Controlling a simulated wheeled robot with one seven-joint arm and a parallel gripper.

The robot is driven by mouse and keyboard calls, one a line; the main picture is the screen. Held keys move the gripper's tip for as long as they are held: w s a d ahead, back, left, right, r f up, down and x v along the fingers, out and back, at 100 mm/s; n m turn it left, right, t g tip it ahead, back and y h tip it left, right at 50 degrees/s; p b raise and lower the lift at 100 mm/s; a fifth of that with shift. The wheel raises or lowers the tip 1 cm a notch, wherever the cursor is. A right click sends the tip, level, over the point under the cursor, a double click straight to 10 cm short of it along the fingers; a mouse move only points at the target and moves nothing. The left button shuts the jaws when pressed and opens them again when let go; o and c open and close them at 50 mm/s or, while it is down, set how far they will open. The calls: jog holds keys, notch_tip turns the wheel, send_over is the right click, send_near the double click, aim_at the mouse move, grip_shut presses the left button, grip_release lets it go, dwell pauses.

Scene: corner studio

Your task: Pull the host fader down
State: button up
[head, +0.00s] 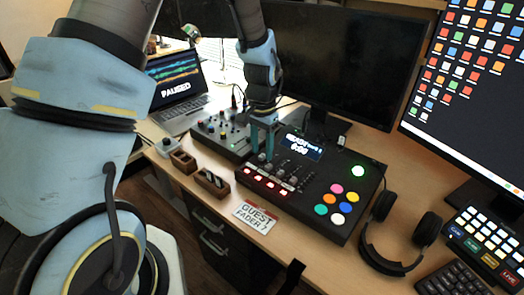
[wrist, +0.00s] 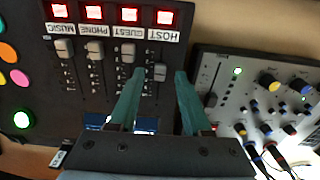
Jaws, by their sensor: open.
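The black mixer console (head: 313,214) lies on the desk with a row of faders and lit red buttons. In the wrist view it appears upside down, and the host fader (wrist: 160,71) sits under the HOST label (wrist: 161,33). Its cap is farther from its label than the guest (wrist: 128,51), phone (wrist: 95,47) and music (wrist: 64,48) caps. My gripper (wrist: 160,73) is open, with one finger on each side of the host cap; contact cannot be told. In the head view my gripper (head: 263,139) points down at the console's left end, and its fingers partly obscure the host fader.
A grey knob mixer (head: 220,132) stands close left of the console. A card reading "GUEST FADER?" (head: 257,216) and small wooden boxes (head: 212,181) lie in front. Headphones (head: 398,240) lie to the right. A dark monitor (head: 345,62) stands behind.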

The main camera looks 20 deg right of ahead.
aim_at(263, 155)
notch_tip(263, 155, up, 10)
jog(key=b, duration=0.1)
dwell(0.4)
jog(key=shift+d+f+h, duration=0.15)
jog(key=shift+h, duration=0.15)
jog(key=c, duration=0.3)
jog(key=h+p, duration=0.1)
jog(key=w+d+t+h+p, duration=0.1)
jog(key=shift+d+f+p, duration=0.2)
jog(key=shift+f+p, duration=0.15)
jog(key=c, duration=0.4)
jog(key=shift+w+d+f+t+h, duration=0.15)
jog(key=shift+d+t+h, duration=0.1)
jog(key=shift+t+h, duration=0.15)
grip_shut()
jog(key=p+x, duration=0.2)
jog(key=x, duration=0.7)
jog(key=shift+d+f, duration=0.1)
jog(key=shift+f, duration=0.3)
jog(key=shift+s+a+r+p, duration=0.1)
jog(key=shift+s+a+p, duration=0.15)
jog(key=shift+a+p, duration=0.25)
jog(key=shift+s+a+r+p, duration=0.1)
jog(key=shift+s+a+p, duration=0.25)
jog(key=shift+a, duration=0.25)
jog(key=shift+s+a+f, duration=0.25)
jog(key=shift+s+a, duration=0.05)
jog(key=shift+a, duration=0.3)
